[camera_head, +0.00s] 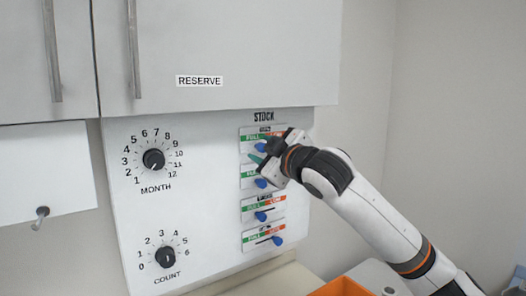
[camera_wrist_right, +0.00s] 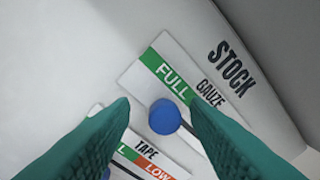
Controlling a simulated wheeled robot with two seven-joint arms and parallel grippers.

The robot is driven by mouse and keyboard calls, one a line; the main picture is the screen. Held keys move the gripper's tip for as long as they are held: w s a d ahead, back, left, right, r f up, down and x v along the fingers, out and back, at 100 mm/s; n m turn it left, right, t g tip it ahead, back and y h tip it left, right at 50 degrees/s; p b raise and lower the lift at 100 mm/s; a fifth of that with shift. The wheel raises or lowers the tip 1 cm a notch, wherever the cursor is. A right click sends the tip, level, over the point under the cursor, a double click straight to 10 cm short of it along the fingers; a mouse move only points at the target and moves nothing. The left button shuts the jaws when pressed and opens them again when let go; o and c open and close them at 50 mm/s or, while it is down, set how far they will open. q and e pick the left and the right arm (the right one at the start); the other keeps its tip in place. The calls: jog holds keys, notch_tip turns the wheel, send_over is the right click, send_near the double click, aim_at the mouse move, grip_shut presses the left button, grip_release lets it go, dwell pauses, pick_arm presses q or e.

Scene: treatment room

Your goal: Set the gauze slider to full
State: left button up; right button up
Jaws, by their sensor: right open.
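The gauze slider is the top one on the STOCK panel. Its blue knob (camera_head: 260,147) also shows in the right wrist view (camera_wrist_right: 164,117). In that view the knob sits just below the green FULL field (camera_wrist_right: 168,74), and a dark slot runs from it toward the right, behind a finger. The LOW end of this slider is hidden by my right gripper. My right gripper (camera_head: 260,149) is open at the panel, its teal fingertips on either side of the knob, with gaps visible in the wrist view (camera_wrist_right: 159,106). My left gripper is not in view.
The tape slider plate (camera_wrist_right: 125,150) lies just below, with further sliders (camera_head: 262,209) under it. MONTH dial (camera_head: 153,159) and COUNT dial (camera_head: 165,257) are left on the panel. The RESERVE cabinet (camera_head: 220,50) overhangs above. An orange bin (camera_head: 340,287) stands below right.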

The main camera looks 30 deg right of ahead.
jog(key=s+b, duration=0.3)
jog(key=s, duration=0.8)
jog(key=shift+s, duration=0.25)
